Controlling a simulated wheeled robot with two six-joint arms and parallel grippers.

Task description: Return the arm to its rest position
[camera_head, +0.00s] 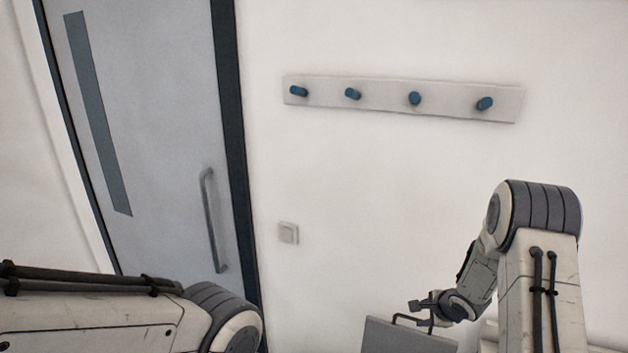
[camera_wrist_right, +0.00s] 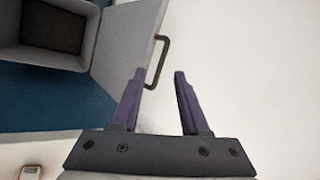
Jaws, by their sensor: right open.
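My right arm (camera_head: 540,250) comes up from the lower right in the head view and bends down to the left. My right gripper (camera_head: 424,305) is at its end, by the dark handle (camera_head: 398,318) of a grey panel (camera_head: 395,338). In the right wrist view the two purple fingers of the gripper (camera_wrist_right: 160,75) are apart. The dark handle (camera_wrist_right: 163,50) lies just beyond the fingertips, nearest the left finger; I cannot tell whether they touch. My left arm (camera_head: 120,315) crosses the lower left of the head view; its gripper is outside the frame.
A grey door (camera_head: 150,120) with a vertical handle (camera_head: 210,220) is at left. A light switch (camera_head: 288,232) and a rack (camera_head: 385,95) with several blue pegs are on the white wall. The right wrist view shows a grey open box (camera_wrist_right: 95,35) and a blue surface (camera_wrist_right: 50,105).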

